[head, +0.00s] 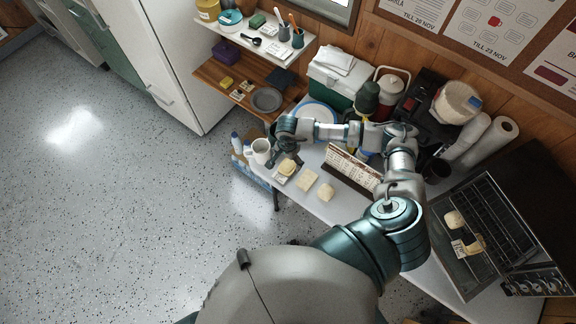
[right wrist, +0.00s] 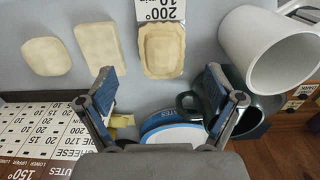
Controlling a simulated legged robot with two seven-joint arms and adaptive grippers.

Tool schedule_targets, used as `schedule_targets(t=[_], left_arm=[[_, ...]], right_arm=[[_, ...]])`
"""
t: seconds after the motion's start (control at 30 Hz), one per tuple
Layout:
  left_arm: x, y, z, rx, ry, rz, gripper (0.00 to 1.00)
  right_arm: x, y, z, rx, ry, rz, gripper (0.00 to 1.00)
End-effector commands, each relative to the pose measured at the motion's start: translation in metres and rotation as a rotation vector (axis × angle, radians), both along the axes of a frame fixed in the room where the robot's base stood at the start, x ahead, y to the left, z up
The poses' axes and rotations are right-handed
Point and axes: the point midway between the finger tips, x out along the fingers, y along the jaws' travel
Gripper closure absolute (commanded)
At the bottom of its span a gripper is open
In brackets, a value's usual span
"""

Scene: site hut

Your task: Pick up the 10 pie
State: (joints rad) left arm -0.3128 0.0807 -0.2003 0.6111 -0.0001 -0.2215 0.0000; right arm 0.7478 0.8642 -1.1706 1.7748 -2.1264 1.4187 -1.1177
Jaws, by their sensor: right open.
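In the head view this pie (head: 288,167) is at the table's front edge, the leftmost of three pale pieces. My right gripper (head: 285,157) is open and empty, close by it. In the right wrist view the fingers (right wrist: 158,76) are apart, with the pie just beyond and between the tips; no contact shows. A plain rectangular piece (right wrist: 97,47) and a rounded one (right wrist: 43,56) lie to its left. My left gripper is not in view.
A white mug (right wrist: 268,48) and dark mug (right wrist: 245,105) stand close to the right finger in the wrist view. A blue-rimmed plate (head: 318,112) lies behind. A timing board (head: 352,172) stands behind the pieces. An oven (head: 490,230) holding pale pieces is at right.

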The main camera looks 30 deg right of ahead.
Motion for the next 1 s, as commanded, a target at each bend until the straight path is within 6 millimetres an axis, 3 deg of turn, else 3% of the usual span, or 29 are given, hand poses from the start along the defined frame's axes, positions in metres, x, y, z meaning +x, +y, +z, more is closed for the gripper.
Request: schedule_targets(t=[0.23, 0.5, 0.77, 1.0], left_arm=[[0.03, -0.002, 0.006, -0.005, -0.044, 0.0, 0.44], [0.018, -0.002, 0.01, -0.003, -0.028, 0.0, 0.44], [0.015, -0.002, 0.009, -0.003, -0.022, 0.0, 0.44], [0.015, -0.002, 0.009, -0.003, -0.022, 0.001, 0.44]], right_arm=[[-0.001, 0.003, -0.021, 0.001, 0.002, 0.0, 0.08], [0.0, 0.008, -0.059, 0.001, 0.001, -0.001, 0.08], [0.001, 0.007, -0.062, 0.001, -0.001, 0.0, 0.08], [0.001, 0.007, -0.062, 0.001, 0.0, 0.0, 0.66]])
